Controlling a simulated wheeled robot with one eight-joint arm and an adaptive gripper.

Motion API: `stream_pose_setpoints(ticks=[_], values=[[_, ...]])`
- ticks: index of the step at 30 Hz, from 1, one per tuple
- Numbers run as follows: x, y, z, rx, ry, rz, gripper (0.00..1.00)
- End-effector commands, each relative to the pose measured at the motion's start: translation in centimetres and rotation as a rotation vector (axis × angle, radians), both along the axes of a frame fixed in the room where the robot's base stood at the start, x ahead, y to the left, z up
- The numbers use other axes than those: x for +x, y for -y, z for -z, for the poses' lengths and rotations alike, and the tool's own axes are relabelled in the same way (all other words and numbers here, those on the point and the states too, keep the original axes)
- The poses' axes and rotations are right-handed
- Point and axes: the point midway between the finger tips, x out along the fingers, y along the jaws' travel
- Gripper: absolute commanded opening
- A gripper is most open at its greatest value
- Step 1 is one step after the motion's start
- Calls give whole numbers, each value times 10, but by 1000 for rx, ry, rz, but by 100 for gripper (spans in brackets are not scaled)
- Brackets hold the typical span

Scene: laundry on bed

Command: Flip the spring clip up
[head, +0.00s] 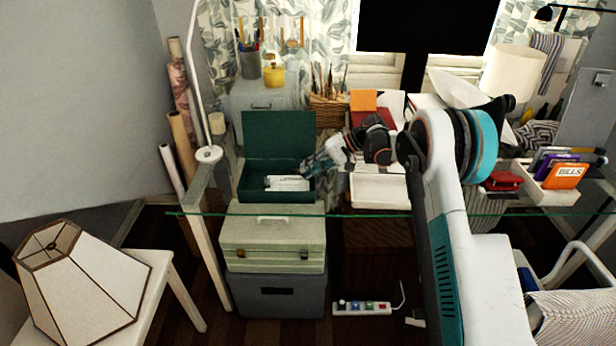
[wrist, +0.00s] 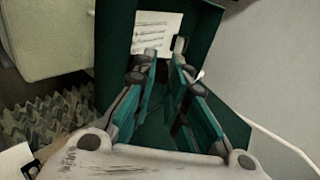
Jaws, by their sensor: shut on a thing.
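An open dark green box (head: 278,141) stands on the glass desk, with its lid raised at the back. A white printed paper (head: 288,183) lies inside; it also shows in the wrist view (wrist: 157,33). My gripper (head: 311,168) reaches in at the box's right side. In the wrist view its teal fingers (wrist: 164,65) are apart, with green box surface behind them. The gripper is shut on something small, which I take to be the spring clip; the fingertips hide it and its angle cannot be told.
A white tray (head: 380,191) sits right of the box, under my arm. The glass desk's front edge (head: 250,214) runs close in front.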

Motion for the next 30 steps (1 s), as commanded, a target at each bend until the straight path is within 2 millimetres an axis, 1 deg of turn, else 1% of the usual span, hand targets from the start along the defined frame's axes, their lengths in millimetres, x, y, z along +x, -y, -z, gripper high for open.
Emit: stream_pose_setpoints(ticks=[6,12,28,29,30], values=[[1,6,2,117,4,0,0],[0,9,1,174,6,0,0],[0,9,0,193,6,-1,0],[0,9,0,193,6,-1,20],[0,9,0,193,6,-1,22]])
